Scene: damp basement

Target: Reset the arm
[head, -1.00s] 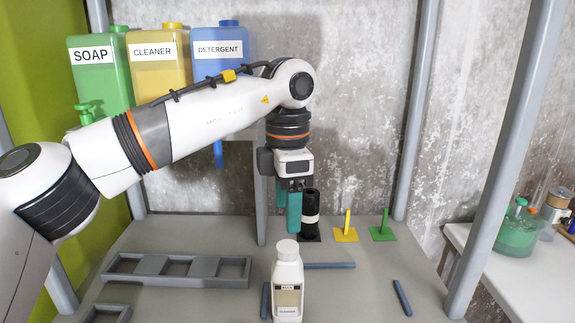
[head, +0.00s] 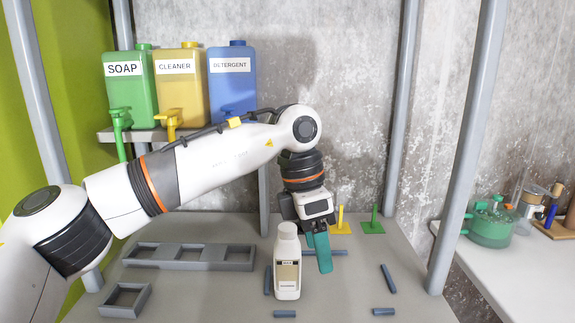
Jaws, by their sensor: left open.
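My left arm comes in from the left and reaches over the grey table (head: 200,290). Its left gripper (head: 320,262) points down with teal fingers, just right of and behind a white bottle (head: 287,262). The fingers look empty. The bottle stands upright on the table with a label on its front. The black cylinder seen earlier is not visible now; the arm covers that area. My right gripper is not in view.
Behind the arm, a shelf holds soap (head: 130,90), cleaner (head: 181,90) and detergent (head: 232,85) containers. A grey three-slot rack (head: 190,266) and a square frame (head: 125,299) lie left. Yellow (head: 341,226) and green (head: 373,226) pegs stand behind. Blue-grey bars (head: 388,278) lie around.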

